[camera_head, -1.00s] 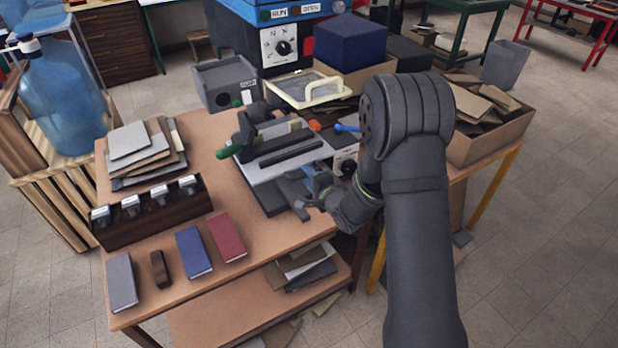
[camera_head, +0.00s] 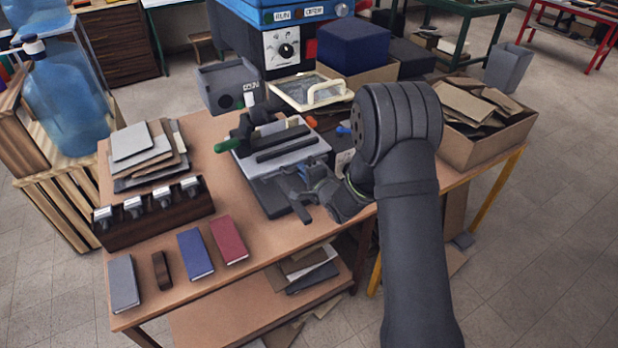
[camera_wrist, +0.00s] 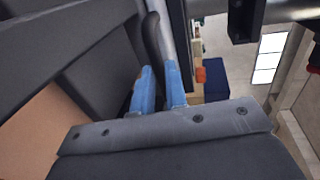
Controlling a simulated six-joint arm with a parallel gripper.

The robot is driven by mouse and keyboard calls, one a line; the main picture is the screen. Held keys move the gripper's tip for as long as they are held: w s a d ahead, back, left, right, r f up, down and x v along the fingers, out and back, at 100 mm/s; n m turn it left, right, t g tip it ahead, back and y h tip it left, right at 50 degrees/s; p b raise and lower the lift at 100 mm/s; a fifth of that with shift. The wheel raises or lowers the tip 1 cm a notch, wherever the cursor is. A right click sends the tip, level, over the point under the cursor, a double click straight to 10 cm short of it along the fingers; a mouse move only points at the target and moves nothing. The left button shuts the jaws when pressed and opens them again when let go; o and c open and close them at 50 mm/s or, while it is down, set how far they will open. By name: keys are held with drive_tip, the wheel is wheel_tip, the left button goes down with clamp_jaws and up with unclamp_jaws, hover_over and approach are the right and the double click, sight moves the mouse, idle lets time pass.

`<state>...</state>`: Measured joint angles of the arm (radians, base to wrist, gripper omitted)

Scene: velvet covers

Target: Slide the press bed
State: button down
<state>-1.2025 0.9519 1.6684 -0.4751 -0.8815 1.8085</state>
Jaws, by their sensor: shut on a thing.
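The press stands near the middle of the brown table, with a grey top (camera_head: 297,153), dark bars across it and a green-ended handle (camera_head: 228,146). Its dark press bed (camera_head: 268,197) sticks out low at the front. A dark handle bar (camera_head: 298,207) runs along the bed's right edge. My gripper (camera_head: 294,174) is at this edge. In the wrist view, its blue fingertips (camera_wrist: 160,87) are shut on the dark curved handle (camera_wrist: 152,38). The exact grip on the handle is partly hidden.
A cream-framed tray (camera_head: 311,91) and grey box (camera_head: 229,84) are behind the press. A carton of scraps (camera_head: 487,119) stands right. The table in front of the bed is clear.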

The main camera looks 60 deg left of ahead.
drive_tip(key=shift+a+r, duration=0.1)
drive_tip(key=shift+a, duration=0.1)
drive_tip(key=c, duration=1.5)
unclamp_jaws()
drive_tip(key=shift+o, duration=0.2)
drive_tip(key=shift+d, duration=0.15)
drive_tip(key=v, duration=1.7)
drive_tip(key=x, duration=1.7)
